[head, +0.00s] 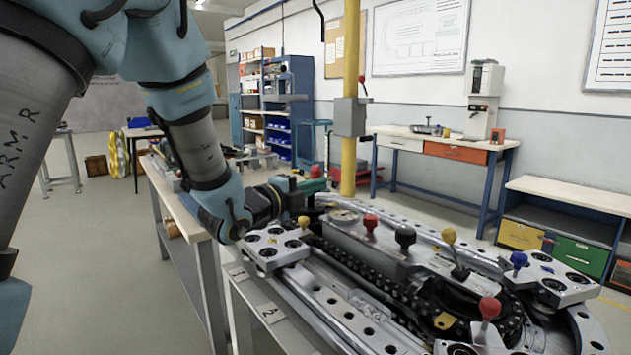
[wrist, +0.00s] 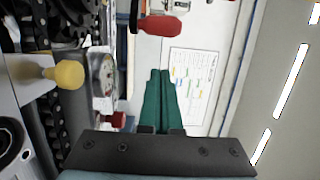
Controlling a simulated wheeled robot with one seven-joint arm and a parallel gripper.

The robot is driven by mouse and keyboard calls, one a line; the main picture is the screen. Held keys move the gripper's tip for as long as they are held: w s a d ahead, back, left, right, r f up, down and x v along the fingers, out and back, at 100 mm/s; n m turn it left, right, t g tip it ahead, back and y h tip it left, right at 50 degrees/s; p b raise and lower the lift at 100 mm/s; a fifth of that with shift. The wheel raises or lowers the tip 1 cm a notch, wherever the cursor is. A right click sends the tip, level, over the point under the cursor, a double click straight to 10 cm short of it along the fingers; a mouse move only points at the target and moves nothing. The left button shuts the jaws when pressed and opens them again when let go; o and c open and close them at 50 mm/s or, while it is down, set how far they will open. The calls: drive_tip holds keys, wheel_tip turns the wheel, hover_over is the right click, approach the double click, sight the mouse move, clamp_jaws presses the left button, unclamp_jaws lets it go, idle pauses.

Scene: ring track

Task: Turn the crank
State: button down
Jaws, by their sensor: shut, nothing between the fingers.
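A red handle (wrist: 160,25) on a dark arm, which looks like the crank, shows at the top of the wrist view. In the head view a red grip (head: 316,171) shows just behind my fingers and is probably the same part; its mount is mostly hidden. My gripper (head: 322,186) reaches over the far left end of the ring track. Its green fingers (wrist: 160,74) are shut together and empty. In the wrist view the handle lies above the fingertips, with a gap in the picture.
The ring track (head: 345,318) carries a chain and carriages with coloured knobs. A yellow knob (head: 303,222), a red knob (head: 370,222) and a gauge (head: 343,215) stand near my gripper. A yellow post (head: 350,120) with a grey box rises behind. The floor at left is open.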

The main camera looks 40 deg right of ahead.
sight(316, 177)
drive_tip(key=d, duration=0.2)
drive_tip(key=d+p, duration=0.1)
drive_tip(key=d, duration=0.1)
drive_tip(key=w+d+p, duration=0.1)
drive_tip(key=d, duration=0.2)
drive_tip(key=shift+r, duration=0.15)
drive_tip(key=shift+w+a+p, duration=0.65)
drive_tip(key=shift+w+p, duration=0.1)
drive_tip(key=shift+w, duration=0.2)
drive_tip(key=shift+w+a, duration=0.5)
drive_tip(key=shift+a, duration=0.1)
drive_tip(key=shift+f, duration=0.25)
drive_tip(key=w+a+b, duration=0.1)
drive_tip(key=a+b, duration=0.1)
drive_tip(key=b, duration=0.4)
drive_tip(key=shift+w+r+b, duration=0.1)
drive_tip(key=shift+w+b, duration=0.1)
drive_tip(key=shift+b, duration=0.1)
drive_tip(key=shift+s, duration=0.1)
